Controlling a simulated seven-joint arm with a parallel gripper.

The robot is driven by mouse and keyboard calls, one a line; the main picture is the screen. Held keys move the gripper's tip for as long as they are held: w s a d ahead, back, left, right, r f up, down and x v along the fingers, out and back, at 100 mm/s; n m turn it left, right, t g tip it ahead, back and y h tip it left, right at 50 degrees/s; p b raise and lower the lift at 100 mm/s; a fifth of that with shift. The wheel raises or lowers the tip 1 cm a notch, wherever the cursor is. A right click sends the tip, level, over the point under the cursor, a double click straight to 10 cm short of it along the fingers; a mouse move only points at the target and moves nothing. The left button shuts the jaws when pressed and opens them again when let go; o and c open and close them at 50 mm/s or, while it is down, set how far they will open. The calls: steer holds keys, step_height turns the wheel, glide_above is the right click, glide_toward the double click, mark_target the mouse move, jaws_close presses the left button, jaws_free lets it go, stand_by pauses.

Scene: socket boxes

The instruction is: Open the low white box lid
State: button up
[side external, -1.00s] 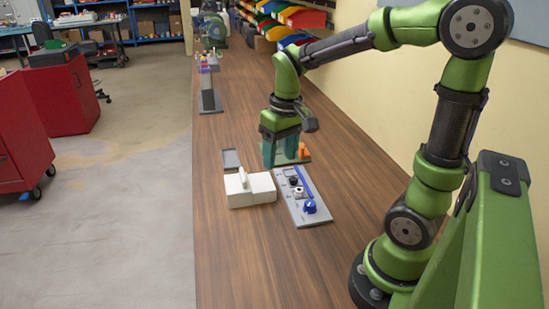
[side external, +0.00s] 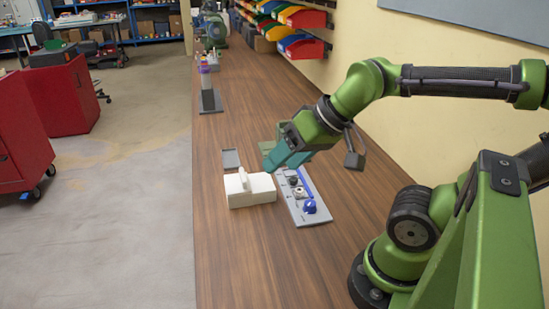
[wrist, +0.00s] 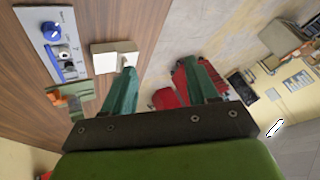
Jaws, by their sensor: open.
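The low white box (side external: 251,192) sits on the wooden bench, left of the grey socket panel. A white upright handle-like piece (side external: 243,179) stands on its top, and the lid looks closed. The box also shows in the wrist view (wrist: 113,57), partly behind one fingertip. My gripper (side external: 272,165) is tilted down toward the left, with its teal fingers just above and behind the box's right end. In the wrist view my gripper (wrist: 165,82) has its two fingers wide apart, with nothing between them. I cannot tell if a finger touches the box.
A grey panel (side external: 312,217) with a blue knob (side external: 310,206) and sockets lies right of the box. A small grey tray (side external: 231,160) is behind the box. An orange part (wrist: 57,102) on a green base is near the panel. The bench in front is clear.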

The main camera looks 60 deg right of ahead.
steer(key=shift+f, duration=0.1)
steer(key=shift+c, duration=1.2)
steer(key=shift+w+f+g, duration=0.1)
steer(key=shift+f+g, duration=0.2)
steer(key=shift+f, duration=0.05)
steer(key=shift+c, duration=0.5)
steer(key=m+g+h, duration=0.2)
steer(key=m+g, duration=0.3)
steer(key=g, duration=0.2)
glide_above(243, 174)
steer(key=f, duration=0.1)
step_height(243, 174, down, 16)
steer(key=shift+f, duration=0.1)
jaws_close()
